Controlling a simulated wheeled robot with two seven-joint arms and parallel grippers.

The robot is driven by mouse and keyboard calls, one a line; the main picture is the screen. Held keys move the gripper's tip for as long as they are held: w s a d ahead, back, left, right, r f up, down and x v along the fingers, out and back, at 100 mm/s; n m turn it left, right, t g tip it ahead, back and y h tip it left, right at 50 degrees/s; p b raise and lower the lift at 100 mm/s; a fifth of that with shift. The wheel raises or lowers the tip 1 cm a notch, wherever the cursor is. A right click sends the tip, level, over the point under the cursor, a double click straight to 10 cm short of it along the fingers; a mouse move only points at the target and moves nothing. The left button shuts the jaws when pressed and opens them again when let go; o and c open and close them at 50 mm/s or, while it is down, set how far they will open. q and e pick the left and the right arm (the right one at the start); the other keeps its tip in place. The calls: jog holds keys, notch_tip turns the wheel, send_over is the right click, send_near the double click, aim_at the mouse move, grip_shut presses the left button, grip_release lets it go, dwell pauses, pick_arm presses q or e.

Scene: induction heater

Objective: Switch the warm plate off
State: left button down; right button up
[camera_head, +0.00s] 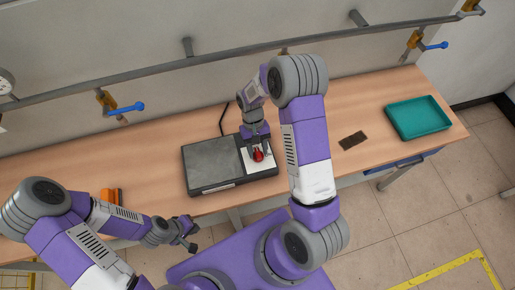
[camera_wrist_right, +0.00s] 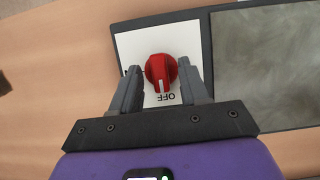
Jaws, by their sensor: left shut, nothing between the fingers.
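The warm plate (camera_head: 213,162) is a dark grey box on the table, with a flat heating surface (camera_wrist_right: 268,65) and a white control panel (camera_wrist_right: 130,50). A red knob (camera_head: 258,155) sits on the panel. In the right wrist view the knob (camera_wrist_right: 161,72) has its white mark pointing at the printed word OFF (camera_wrist_right: 165,98). My right gripper (camera_wrist_right: 161,66) is over the panel with one finger on each side of the knob; small gaps seem to show between fingers and knob. My left gripper (camera_head: 189,236) is shut and empty, in front of the table's edge.
A teal tray (camera_head: 420,117) stands at the table's right end. A dark brown flat piece (camera_head: 352,140) lies between it and the plate. An orange object (camera_head: 111,196) is near the left front edge. A rail with blue-handled valves (camera_head: 125,108) runs behind.

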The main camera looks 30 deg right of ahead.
jog(key=v, duration=0.7)
jog(key=shift+w+r, duration=0.2)
jog(key=shift+r, duration=0.05)
dwell(0.4)
